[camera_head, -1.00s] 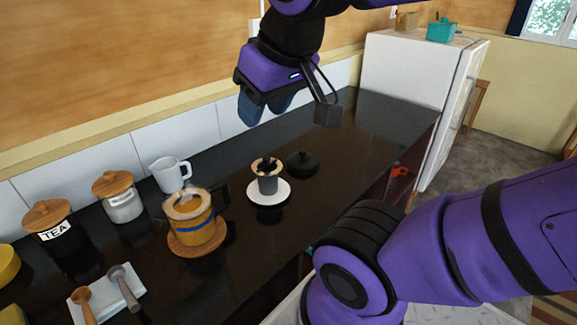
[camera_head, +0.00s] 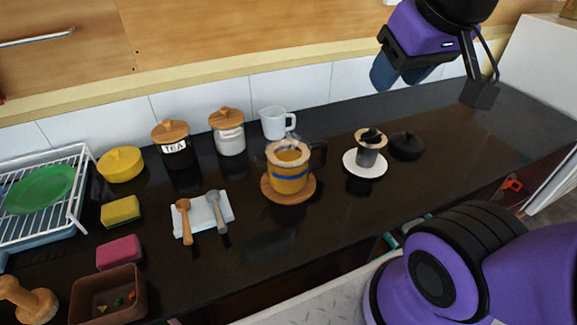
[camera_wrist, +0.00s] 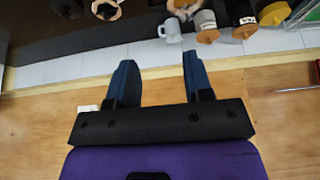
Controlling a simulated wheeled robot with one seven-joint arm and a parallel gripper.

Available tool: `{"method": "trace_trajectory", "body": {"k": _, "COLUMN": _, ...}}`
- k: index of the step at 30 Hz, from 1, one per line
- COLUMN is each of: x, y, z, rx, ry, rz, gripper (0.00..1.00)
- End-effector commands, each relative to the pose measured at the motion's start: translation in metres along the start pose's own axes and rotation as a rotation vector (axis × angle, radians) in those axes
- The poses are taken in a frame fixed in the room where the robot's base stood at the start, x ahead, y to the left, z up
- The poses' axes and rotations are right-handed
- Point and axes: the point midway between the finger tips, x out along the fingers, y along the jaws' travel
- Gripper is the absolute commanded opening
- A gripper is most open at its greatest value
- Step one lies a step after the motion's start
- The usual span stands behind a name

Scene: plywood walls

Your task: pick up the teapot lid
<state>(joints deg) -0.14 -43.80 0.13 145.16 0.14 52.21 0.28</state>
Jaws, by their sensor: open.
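A round black lid with a knob (camera_head: 406,146) lies on the dark counter, right of a white saucer (camera_head: 365,168). A small dark grey cup (camera_head: 369,152) with a tan rim and something black in its mouth stands on the saucer. A mustard pot (camera_head: 287,175) with a blue stripe, tan rim and dark handle stands open on a round wooden coaster. My gripper (camera_head: 401,76) is open and empty, high above the back of the counter near the wall, apart from the lid. The wrist view shows its two blue fingers (camera_wrist: 158,62) spread, with the wall and counter beyond.
A white jug (camera_head: 273,123), a tea jar (camera_head: 176,152) and another wood-lidded jar (camera_head: 229,138) stand along the wall. Spoons on a white tray (camera_head: 202,216), sponges, a yellow round container (camera_head: 121,165) and a dish rack (camera_head: 45,195) fill the left. The counter right of the lid is clear.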

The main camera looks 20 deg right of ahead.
Motion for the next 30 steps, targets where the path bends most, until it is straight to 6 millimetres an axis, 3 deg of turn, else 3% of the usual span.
{"method": "trace_trajectory", "body": {"k": 2, "x": 0.000, "y": 0.000, "z": 0.000, "rx": 0.000, "ry": 0.000, "rz": 0.000, "gripper": 0.51}}
{"method": "trace_trajectory", "body": {"k": 3, "x": 0.000, "y": 0.000, "z": 0.000, "rx": 0.000, "ry": 0.000, "rz": 0.000, "gripper": 0.60}}
{"method": "trace_trajectory", "body": {"k": 11, "x": 0.001, "y": 0.001, "z": -0.003, "rx": 0.010, "ry": -0.005, "rz": 0.002, "gripper": 0.61}}
{"method": "trace_trajectory", "body": {"k": 16, "x": 0.011, "y": 0.013, "z": -0.027, "rx": 0.084, "ry": -0.039, "rz": 0.014, "gripper": 0.61}}
{"method": "trace_trajectory", "body": {"k": 23, "x": 0.042, "y": 0.049, "z": -0.076, "rx": 0.259, "ry": -0.108, "rz": 0.046, "gripper": 0.61}}
{"method": "trace_trajectory", "body": {"k": 30, "x": 0.086, "y": 0.100, "z": -0.116, "rx": 0.447, "ry": -0.175, "rz": 0.084, "gripper": 0.61}}
